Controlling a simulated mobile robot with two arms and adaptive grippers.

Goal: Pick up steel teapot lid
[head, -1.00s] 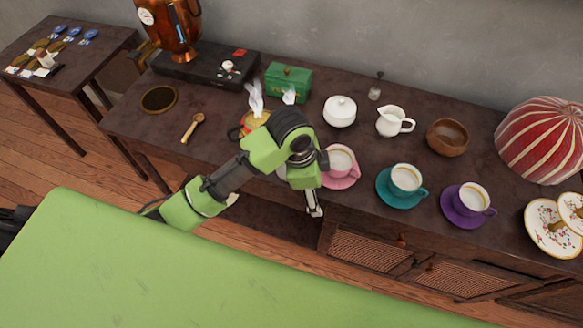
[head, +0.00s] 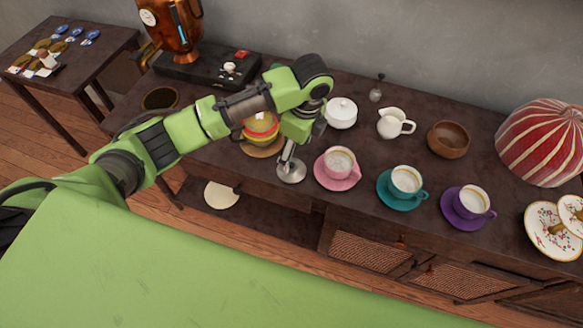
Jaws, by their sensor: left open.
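A small round steel lid (head: 291,174) lies near the front edge of the dark sideboard, left of the pink cup and saucer. My left gripper (head: 287,158) reaches down from above at the lid, its fingers open. The fingertips are close to the lid's top; I cannot tell whether they touch it. The lid's knob is hard to make out. My left arm crosses over the sideboard from the left. My right gripper is out of view.
A pink cup (head: 339,161) stands close right. Behind is a white sugar bowl (head: 341,112). A pale disc (head: 221,195) shows below the sideboard top.

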